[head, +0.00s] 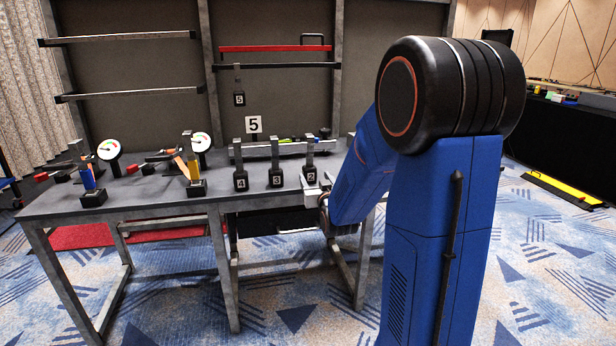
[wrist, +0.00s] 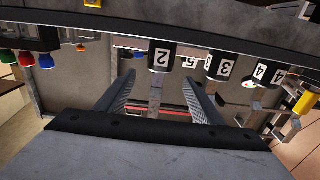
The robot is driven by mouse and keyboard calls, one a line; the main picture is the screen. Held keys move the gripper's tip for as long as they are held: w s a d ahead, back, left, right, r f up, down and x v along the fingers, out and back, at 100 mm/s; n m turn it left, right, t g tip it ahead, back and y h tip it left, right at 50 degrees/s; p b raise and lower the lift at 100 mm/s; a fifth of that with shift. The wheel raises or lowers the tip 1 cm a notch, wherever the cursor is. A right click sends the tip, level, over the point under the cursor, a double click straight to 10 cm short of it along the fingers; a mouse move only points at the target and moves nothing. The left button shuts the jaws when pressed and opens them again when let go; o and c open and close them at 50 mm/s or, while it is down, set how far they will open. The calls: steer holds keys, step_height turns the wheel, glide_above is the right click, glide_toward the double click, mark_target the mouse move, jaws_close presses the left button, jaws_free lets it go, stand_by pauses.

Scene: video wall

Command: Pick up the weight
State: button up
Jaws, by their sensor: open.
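Black numbered weights with upright grey handles stand in a row on the grey table: weight 4 (head: 241,181), weight 3 (head: 276,179) and weight 2 (head: 310,176). Another weight, numbered 5 (head: 239,98), hangs from the rack. My gripper (head: 318,193) is at the table's front edge, close to weight 2, partly hidden by my arm. In the wrist view, which is upside down, my gripper (wrist: 161,84) is open. The handle of weight 2 (wrist: 161,57) shows in the gap between the fingers; contact cannot be told. Weight 3 (wrist: 222,66) and weight 4 (wrist: 267,74) are to its right.
The table (head: 150,196) also holds two gauges (head: 109,149) and several tools at the left. A number 5 sign (head: 254,125) stands behind the weights, near a grey rail with coloured items. Shelf bars cross the back wall. The floor in front is clear.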

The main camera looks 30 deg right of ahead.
mark_target(307, 163)
steer(key=x, duration=1.3)
steer(key=shift+w, duration=0.2)
steer(key=shift+r, duration=0.1)
jaws_close()
